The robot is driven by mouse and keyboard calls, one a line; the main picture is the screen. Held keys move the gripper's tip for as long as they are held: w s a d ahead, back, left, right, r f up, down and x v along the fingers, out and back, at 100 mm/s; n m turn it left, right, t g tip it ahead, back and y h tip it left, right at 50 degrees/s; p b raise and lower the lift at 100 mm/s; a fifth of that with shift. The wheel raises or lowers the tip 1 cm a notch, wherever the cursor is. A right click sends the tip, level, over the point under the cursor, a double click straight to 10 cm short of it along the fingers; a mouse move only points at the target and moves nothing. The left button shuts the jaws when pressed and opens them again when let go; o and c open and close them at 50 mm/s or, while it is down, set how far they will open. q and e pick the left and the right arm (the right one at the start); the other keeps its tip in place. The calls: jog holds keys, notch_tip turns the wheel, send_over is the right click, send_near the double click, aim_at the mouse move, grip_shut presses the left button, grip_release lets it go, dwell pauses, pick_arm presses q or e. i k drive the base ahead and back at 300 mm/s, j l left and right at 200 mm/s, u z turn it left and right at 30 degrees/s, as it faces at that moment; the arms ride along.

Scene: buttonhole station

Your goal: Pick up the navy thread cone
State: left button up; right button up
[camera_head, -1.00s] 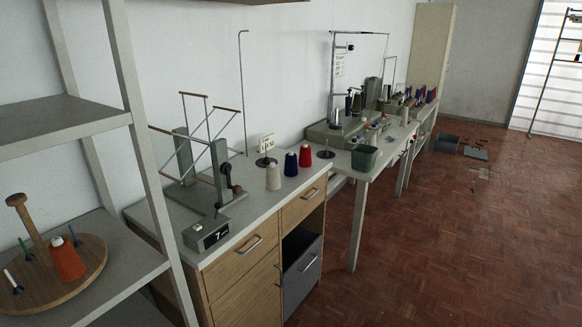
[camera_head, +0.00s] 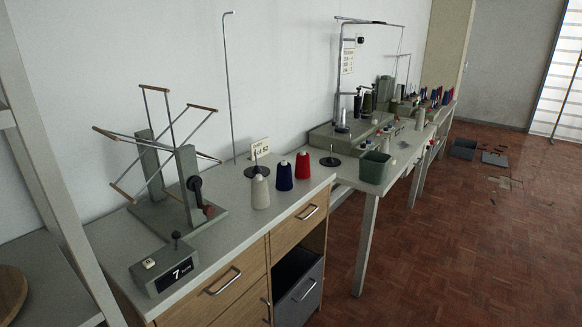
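The navy thread cone (camera_head: 285,176) stands upright on the light grey top of a wooden drawer cabinet (camera_head: 222,234). It is between a cream cone (camera_head: 260,192) on its left and a red cone (camera_head: 303,166) on its right. The three stand close together near the right part of the cabinet top. Neither of my grippers shows in the head view.
A yarn winder (camera_head: 165,165) and a counter box reading 7 (camera_head: 165,266) occupy the left of the cabinet top. A thin upright rod on a dark base stands behind the cones. A table with a green bin (camera_head: 375,167) adjoins. Open parquet floor (camera_head: 460,260) lies right.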

aim_at(284, 177)
jog(key=i+l, duration=0.25)
jog(key=i, duration=0.25)
jog(key=i+l, duration=0.2)
jog(key=i, duration=0.3)
jog(key=i+l, duration=0.25)
jog(key=i, duration=0.25)
jog(key=u, duration=0.05)
